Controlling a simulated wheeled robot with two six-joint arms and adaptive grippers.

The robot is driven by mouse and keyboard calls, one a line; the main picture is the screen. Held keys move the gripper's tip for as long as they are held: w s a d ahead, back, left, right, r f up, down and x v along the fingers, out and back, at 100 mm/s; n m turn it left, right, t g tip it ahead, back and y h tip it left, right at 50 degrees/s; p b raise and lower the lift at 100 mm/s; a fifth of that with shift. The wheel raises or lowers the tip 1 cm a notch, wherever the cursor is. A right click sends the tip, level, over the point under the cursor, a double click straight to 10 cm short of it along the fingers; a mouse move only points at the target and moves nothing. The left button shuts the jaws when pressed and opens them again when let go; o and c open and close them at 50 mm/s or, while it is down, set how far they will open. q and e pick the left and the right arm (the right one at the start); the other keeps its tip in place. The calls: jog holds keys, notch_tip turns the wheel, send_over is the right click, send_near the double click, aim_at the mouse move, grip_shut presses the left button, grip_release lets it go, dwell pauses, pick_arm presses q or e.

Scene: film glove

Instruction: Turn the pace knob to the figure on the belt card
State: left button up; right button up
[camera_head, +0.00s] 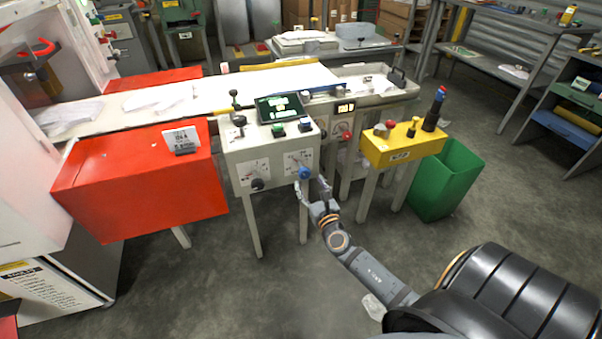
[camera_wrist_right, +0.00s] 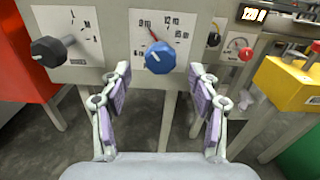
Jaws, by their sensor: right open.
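The blue knob (camera_head: 305,173) is on the right dial of the pale control box's front; the wrist view shows it too (camera_wrist_right: 159,57). Its dial (camera_wrist_right: 165,24) has printed figures, one reading like 12 m; a reddish mark points up and left from the knob. A black knob (camera_wrist_right: 48,51) sits on the left dial. A white card (camera_head: 181,139) stands on the red cover; its small print is hard to read. My right gripper (camera_head: 313,189) is open just in front of the blue knob, with a fingertip on either side and gaps between. My left gripper is out of view.
The control box (camera_head: 233,157) stands on legs before the white belt (camera_head: 225,94). The red cover (camera_head: 140,190) is left of it. A yellow box (camera_head: 402,151) and a green bin (camera_head: 446,182) are to the right.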

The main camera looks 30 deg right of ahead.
aim_at(306, 175)
jog(key=x, duration=0.6)
jog(key=shift+w, duration=0.2)
jog(key=c, duration=1.2)
